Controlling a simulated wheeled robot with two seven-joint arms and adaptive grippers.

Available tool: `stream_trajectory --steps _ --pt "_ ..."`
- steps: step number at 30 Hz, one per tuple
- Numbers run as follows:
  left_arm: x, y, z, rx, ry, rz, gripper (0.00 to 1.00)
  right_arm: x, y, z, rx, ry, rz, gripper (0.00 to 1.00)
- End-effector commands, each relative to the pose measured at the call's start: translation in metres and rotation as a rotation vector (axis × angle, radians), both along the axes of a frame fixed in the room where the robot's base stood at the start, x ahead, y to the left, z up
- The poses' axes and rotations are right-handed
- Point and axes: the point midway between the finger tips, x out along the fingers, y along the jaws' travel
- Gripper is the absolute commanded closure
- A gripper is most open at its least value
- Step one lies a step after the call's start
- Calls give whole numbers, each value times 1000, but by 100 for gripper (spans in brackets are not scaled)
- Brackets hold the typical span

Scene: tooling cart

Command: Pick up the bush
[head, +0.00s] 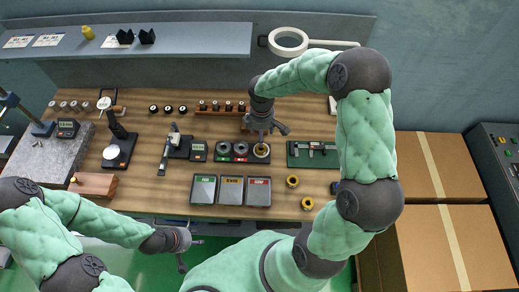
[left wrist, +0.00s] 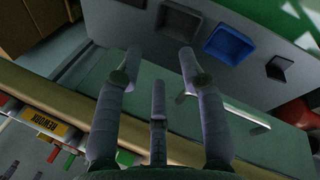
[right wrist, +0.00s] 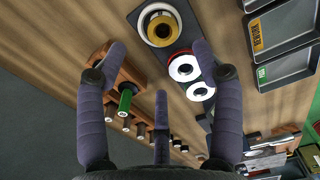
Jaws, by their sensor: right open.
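I cannot tell for sure which thing is the bush. Two small yellow rings (head: 292,181) (head: 307,203) lie on the right front of the wooden bench.
A wooden rack of pins (head: 222,113) stands behind. Three labelled trays (head: 231,190) lie in front. A caliper on a green mat (head: 313,153) is right. Cardboard boxes (head: 455,245) stand right of the bench.

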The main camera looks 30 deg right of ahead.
Motion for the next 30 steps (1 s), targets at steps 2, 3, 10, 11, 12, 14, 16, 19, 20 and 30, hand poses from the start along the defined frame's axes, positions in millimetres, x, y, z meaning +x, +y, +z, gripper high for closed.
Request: stream_trajectory --steps 2,3,10,11,12,14,16,19,20,30 --pt "0 0 -2 0 0 0 60 0 0 -14 1 2 -1 33" --pt "0 0 -3 0 0 0 60 -1 0 -21 1 3 -1 33" --pt "0 0 -4 0 0 0 60 -1 0 -37 1 0 -2 33" --pt "0 0 -4 0 0 0 60 -1 0 -39 1 0 -2 33" --pt "0 0 -5 0 0 0 60 -2 0 -43 2 1 -3 33" --pt "0 0 -6 0 0 0 60 -4 0 -50 2 2 -3 33" --pt "0 0 -7 0 0 0 60 -5 0 -60 2 3 -1 33" --pt "0 0 -9 0 0 0 60 -5 0 -75 2 2 -2 33" --pt "0 0 -9 0 0 0 60 -5 0 -79 2 3 -2 33" --pt "0 0 -9 0 0 0 60 -4 0 -86 2 -1 -3 41"
